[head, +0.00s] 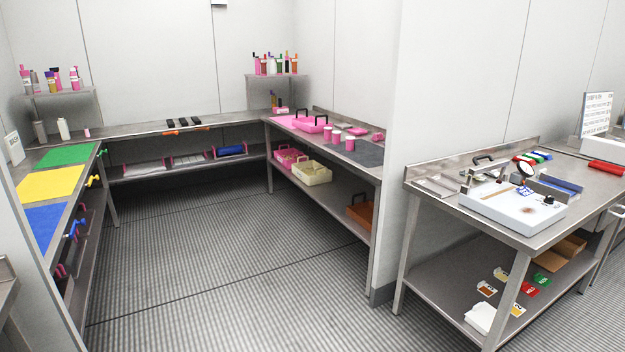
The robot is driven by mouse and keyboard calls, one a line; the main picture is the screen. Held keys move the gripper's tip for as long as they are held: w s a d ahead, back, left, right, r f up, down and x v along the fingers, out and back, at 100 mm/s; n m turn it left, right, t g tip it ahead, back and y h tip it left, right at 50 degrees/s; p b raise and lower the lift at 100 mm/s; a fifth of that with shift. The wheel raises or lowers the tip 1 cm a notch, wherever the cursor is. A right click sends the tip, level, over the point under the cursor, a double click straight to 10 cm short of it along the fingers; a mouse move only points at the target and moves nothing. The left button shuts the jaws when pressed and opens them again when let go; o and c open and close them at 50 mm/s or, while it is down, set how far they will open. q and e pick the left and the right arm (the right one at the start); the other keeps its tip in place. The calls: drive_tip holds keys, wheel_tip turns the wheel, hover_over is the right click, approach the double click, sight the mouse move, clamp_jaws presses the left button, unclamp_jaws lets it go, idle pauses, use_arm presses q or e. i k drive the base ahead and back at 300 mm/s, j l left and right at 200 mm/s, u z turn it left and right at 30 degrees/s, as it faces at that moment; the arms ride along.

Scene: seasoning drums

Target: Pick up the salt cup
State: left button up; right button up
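No cup with a readable salt label shows. Two pink cups stand on the right-hand counter, one at the back (336,137) and one nearer (350,144); I cannot tell whether either is the salt cup. A small pink item (87,132), perhaps a cup, stands on the left counter beside a white bottle (63,128). Neither of my grippers is in view.
The left counter has green (66,154), yellow (50,182) and blue (40,227) mats. Pink cases (312,124) sit on the right counter. A steel table (430,205) with a white scale-like device (512,206) stands at right. The floor (225,260) between is clear.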

sight(337, 134)
drive_tip(key=i+z, duration=0.15)
drive_tip(key=i, duration=2.25)
drive_tip(key=i+z, duration=0.1)
drive_tip(key=i, duration=0.5)
drive_tip(key=i+j+z, duration=0.1)
drive_tip(key=i, duration=0.5)
drive_tip(key=i+j, duration=0.15)
drive_tip(key=i, duration=0.45)
drive_tip(key=i+j+z, duration=0.15)
drive_tip(key=i, duration=0.45)
drive_tip(key=i+j+z, duration=0.2)
drive_tip(key=i, duration=0.2)
